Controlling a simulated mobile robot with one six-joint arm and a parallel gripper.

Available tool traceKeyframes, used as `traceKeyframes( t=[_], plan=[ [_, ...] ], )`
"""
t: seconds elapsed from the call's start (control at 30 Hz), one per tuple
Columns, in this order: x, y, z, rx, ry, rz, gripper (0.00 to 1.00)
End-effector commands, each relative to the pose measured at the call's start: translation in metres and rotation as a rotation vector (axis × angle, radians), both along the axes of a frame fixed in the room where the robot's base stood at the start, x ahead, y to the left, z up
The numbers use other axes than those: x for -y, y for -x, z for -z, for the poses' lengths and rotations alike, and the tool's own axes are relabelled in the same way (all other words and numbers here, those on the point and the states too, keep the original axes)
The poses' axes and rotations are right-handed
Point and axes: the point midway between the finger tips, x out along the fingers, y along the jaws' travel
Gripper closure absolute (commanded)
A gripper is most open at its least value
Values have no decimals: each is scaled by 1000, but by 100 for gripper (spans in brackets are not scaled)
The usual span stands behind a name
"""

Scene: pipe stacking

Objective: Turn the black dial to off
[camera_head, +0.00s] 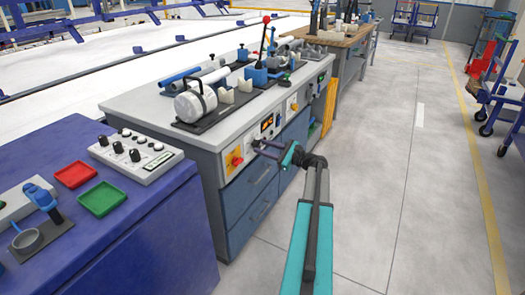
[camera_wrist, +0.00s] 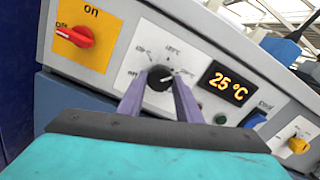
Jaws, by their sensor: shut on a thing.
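The black dial (camera_wrist: 159,80) is on a white panel on the front of the grey workbench (camera_head: 195,130). Printed marks surround it in the wrist view; one at its lower left seems to read off, but the lettering is small. My gripper (camera_wrist: 156,88) has one purple finger on each side of the dial and is shut on it. A white line shows on the right of the dial; I cannot tell its exact setting. In the head view my gripper (camera_head: 259,147) is at the bench front and the dial is too small to make out clearly.
Left of the dial is a red switch (camera_wrist: 75,37) on a yellow plate marked on. Right of it are a display (camera_wrist: 227,83) reading 25 °C, a green button (camera_wrist: 220,118), a blue knob (camera_wrist: 254,119) and another yellow switch (camera_wrist: 298,144). The floor (camera_head: 390,170) on the right is clear.

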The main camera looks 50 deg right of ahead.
Motion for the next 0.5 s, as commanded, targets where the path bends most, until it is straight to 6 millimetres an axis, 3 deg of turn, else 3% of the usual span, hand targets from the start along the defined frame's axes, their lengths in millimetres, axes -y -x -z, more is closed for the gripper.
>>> traceKeyframes(
  t=[0.5],
  plan=[
    [-2,1,4,116,478,-5,91]
  ],
)
